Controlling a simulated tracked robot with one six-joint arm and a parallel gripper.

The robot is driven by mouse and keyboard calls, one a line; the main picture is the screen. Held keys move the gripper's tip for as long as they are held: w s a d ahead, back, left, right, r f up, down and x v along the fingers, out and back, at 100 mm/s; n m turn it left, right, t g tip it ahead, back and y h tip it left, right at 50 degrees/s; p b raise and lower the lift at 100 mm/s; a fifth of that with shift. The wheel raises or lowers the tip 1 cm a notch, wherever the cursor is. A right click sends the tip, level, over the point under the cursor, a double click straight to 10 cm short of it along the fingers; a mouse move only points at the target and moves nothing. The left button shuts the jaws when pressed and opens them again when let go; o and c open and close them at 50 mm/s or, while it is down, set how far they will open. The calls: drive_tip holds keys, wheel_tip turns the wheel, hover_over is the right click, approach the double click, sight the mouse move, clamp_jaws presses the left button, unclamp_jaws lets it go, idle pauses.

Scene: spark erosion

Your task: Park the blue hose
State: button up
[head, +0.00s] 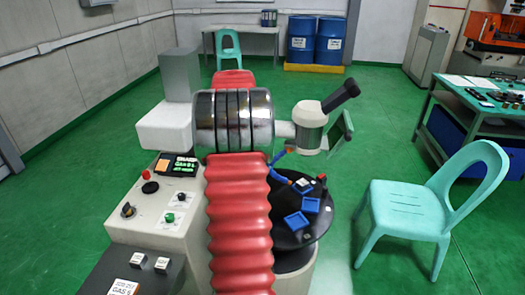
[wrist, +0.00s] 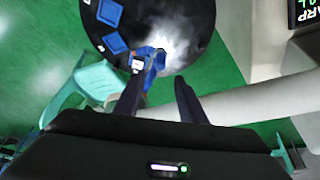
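The blue hose (head: 279,166) stands in the head view as a short bent line with an orange tip, at the back edge of a round black table (head: 322,228). In the wrist view, a blue piece that looks like the hose (wrist: 153,62) lies just beyond my fingertips, close to the left one. My gripper (wrist: 160,76) shows two dark fingers spread apart with nothing clearly held between them. I cannot tell whether the left finger touches the blue piece.
Blue trays (head: 297,221) lie on the round table. A control panel (head: 160,205) stands left of the red bellows (head: 238,220). A turquoise chair (head: 405,208) is to the right, near a green workbench (head: 475,110). Blue drums (head: 330,42) stand far back. Green floor lies open between.

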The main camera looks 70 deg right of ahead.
drive_tip(key=shift+v, duration=1.4)
drive_tip(key=shift+n, duration=0.3)
drive_tip(key=a+f+n+y, duration=0.1)
drive_tip(key=a+f+n, duration=0.3)
drive_tip(key=a, duration=0.3)
drive_tip(key=w+a+r+n+t, duration=0.1)
drive_tip(key=w+a+n, duration=0.2)
drive_tip(key=a, duration=0.6)
drive_tip(key=w+a+r+n+t+y, duration=0.1)
drive_tip(key=w+a+n, duration=0.15)
drive_tip(key=a, duration=0.55)
drive_tip(key=w+a+r+n+t, duration=0.1)
drive_tip(key=w+a+n, duration=0.15)
drive_tip(key=a, duration=0.65)
drive_tip(key=s+a+r+n+t+y, duration=0.1)
drive_tip(key=a+n, duration=0.3)
drive_tip(key=a, duration=1.1)
drive_tip(key=s+a+r+n+t+y, duration=0.1)
drive_tip(key=s+a+r+n+t, duration=0.1)
drive_tip(key=a, duration=1.3)
drive_tip(key=s+n+t, duration=0.1)
drive_tip(key=s+n, duration=0.1)
drive_tip(key=n, duration=0.1)
drive_tip(key=shift+s+r+n, duration=0.15)
drive_tip(key=shift+s+n, duration=0.05)
drive_tip(key=shift+n, duration=0.1)
